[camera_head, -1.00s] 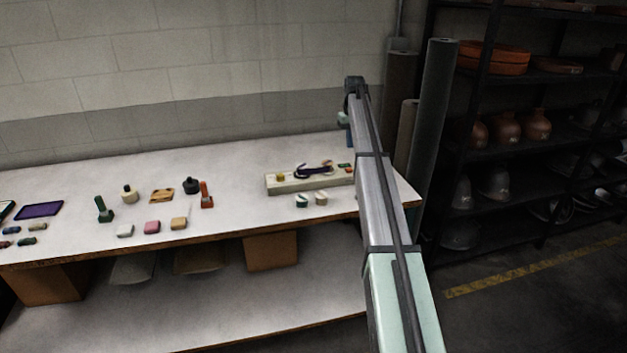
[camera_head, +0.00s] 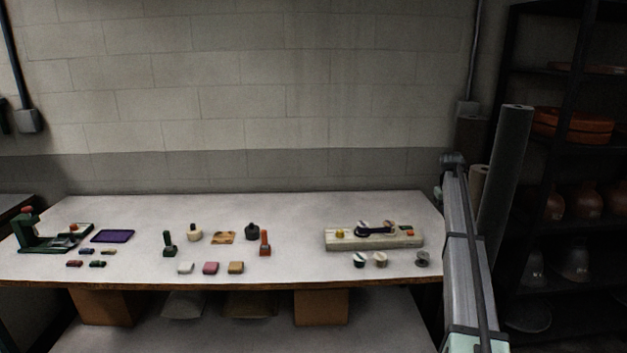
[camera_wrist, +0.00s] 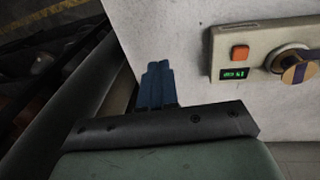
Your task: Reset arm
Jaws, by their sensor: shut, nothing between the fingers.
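My arm (camera_head: 468,230) stretches over the right end of the white table (camera_head: 290,205). My gripper's blue fingers (camera_wrist: 158,84) show in the wrist view, shut together with nothing between them. They sit beside the table's edge, apart from the cream device (camera_head: 345,241). In the wrist view the device shows an orange button (camera_wrist: 240,53), a small green-lit display (camera_wrist: 233,73) and a round metal part with a dark purple band (camera_wrist: 293,66). In the head view the fingers cannot be made out.
Dark shelves (camera_head: 560,105) with pots and upright grey rolls (camera_head: 503,180) stand right of my arm. Small blocks and stamps, a purple pad (camera_head: 112,236) and a green press (camera_head: 40,235) fill the table's middle and left. The table's back strip is clear.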

